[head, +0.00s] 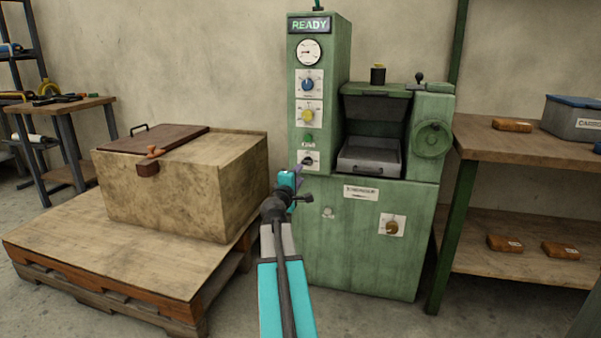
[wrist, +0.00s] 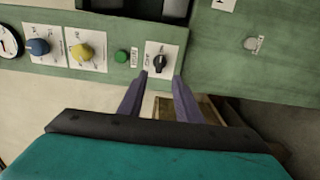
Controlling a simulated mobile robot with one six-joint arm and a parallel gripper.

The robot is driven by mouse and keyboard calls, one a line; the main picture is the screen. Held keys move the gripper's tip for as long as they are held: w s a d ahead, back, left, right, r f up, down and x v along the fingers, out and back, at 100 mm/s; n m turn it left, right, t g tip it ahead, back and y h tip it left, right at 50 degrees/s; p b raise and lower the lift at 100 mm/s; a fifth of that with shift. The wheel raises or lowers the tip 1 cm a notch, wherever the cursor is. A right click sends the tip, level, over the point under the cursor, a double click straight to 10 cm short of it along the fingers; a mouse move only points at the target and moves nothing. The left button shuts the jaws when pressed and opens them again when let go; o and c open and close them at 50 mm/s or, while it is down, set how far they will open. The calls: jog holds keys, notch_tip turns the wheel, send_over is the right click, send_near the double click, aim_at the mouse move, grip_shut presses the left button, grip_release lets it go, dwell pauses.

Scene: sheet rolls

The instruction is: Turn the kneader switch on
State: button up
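The green machine (head: 360,245) stands against the wall with a lit READY sign (head: 310,25) on top of its left column. A small black rotary switch (head: 308,161) on a white plate is the lowest control on that column. In the wrist view the black switch (wrist: 160,60) shows just beyond my fingertips, its plate lettering too small to read. My gripper (wrist: 162,76) is open and empty, its two purple fingers pointing at the switch, one to each side in the picture. I cannot tell whether they touch it. In the head view my gripper (head: 298,172) partly covers the plate's lower edge.
Above the switch are a green button (head: 308,138), a yellow knob (head: 309,115), a blue knob (head: 308,85) and a gauge (head: 309,52). A brown knob (head: 392,228) sits lower right. A wooden box (head: 180,185) on a pallet (head: 100,250) is left; a shelf table (head: 530,145) is right.

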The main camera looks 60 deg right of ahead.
jog(key=shift+v, duration=1.4)
